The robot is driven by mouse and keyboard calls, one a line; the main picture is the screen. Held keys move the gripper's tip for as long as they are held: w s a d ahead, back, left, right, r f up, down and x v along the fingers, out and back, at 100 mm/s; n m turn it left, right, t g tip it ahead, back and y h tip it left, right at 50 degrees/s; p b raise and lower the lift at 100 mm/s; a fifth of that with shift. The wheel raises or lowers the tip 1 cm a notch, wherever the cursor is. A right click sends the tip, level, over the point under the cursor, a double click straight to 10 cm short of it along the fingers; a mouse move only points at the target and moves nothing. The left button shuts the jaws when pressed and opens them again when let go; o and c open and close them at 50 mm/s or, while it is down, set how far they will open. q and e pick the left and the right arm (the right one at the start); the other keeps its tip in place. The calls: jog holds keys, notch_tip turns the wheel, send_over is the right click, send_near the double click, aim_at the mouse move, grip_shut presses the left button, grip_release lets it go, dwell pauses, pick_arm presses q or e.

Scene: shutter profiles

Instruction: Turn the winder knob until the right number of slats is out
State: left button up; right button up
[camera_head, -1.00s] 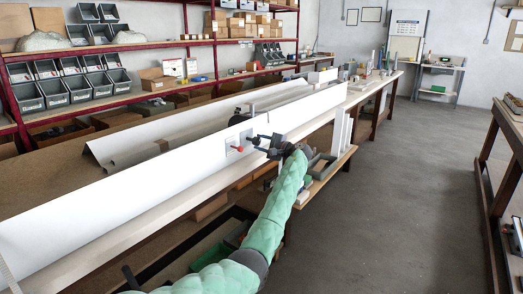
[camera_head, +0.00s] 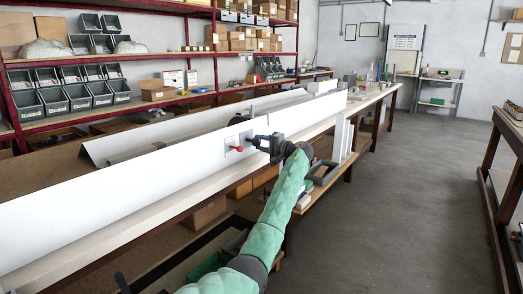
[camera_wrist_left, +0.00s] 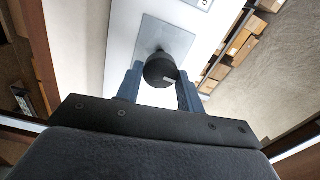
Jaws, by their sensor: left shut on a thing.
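The winder knob (camera_wrist_left: 158,68) is a dark round knob with a pale mark, on a grey square plate (camera_wrist_left: 172,36) fixed to a long white panel. My left gripper (camera_wrist_left: 160,80) is shut on it, one blue-grey finger on each side. In the head view my left gripper (camera_head: 260,142) reaches the upright white panel (camera_head: 130,182) from the front. It largely covers the knob there. I cannot make out separate slats. My right gripper is not in view.
The panel stands along a long bench, with a pale ledge (camera_head: 110,229) along its front. Shelves with grey bins (camera_head: 88,97) and cardboard boxes stand behind. A green crate (camera_head: 208,266) is below. Open grey floor (camera_head: 395,210) lies to the right.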

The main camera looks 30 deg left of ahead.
pick_arm(q)
jog(key=shift+f+n+b, duration=0.2)
jog(key=shift+n+b, duration=0.35)
jog(key=shift+n, duration=0.15)
jog(key=o, duration=1)
jog(key=shift+r, duration=0.1)
jog(key=shift+d, duration=0.1)
jog(key=shift+s+d, duration=0.15)
jog(key=shift+d, duration=1.75)
jog(key=shift+s+d, duration=0.15)
jog(key=shift+d, duration=1.75)
